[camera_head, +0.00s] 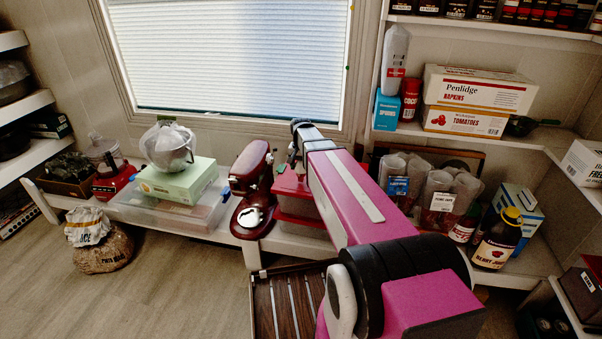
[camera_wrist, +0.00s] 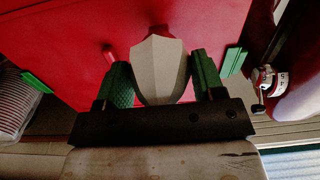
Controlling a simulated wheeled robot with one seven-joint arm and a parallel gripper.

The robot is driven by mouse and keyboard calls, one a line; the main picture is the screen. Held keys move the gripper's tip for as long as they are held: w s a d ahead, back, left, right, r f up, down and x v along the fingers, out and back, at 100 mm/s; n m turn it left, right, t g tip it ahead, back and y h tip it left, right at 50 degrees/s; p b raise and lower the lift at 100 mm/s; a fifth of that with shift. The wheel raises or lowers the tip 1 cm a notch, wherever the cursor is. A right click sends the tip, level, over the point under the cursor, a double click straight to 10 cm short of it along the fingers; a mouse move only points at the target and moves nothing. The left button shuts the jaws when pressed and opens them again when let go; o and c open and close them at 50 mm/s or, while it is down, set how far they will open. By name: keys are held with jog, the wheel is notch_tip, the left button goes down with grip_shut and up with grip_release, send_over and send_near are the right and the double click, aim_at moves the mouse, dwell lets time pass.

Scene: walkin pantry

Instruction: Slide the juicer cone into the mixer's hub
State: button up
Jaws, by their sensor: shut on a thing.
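In the wrist view my gripper (camera_wrist: 161,76) has its green fingers closed on the sides of the juicer cone (camera_wrist: 160,62), a pale grey, ridged, pointed piece. The cone is held above a red surface. The mixer (camera_wrist: 298,98) shows at the right edge of that view, with a silver fitting and knob (camera_wrist: 265,82) on it, apart from the cone. In the head view the dark red mixer (camera_head: 250,183) stands on the low shelf, just left of my arm's far end. The cone cannot be made out there.
Red-lidded containers (camera_head: 293,185) sit right of the mixer, under my arm. Glasses, a juice bottle (camera_head: 497,240) and boxes fill the right shelves.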

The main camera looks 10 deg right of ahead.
jog(key=shift+r, duration=1.9)
jog(key=s+r+n, duration=0.2)
jog(key=s+r, duration=0.3)
jog(key=r, duration=0.3)
jog(key=s+r+n, duration=0.2)
jog(key=s+r, duration=0.3)
jog(key=r, duration=0.3)
jog(key=shift+r+n, duration=0.25)
jog(key=shift+n, duration=0.05)
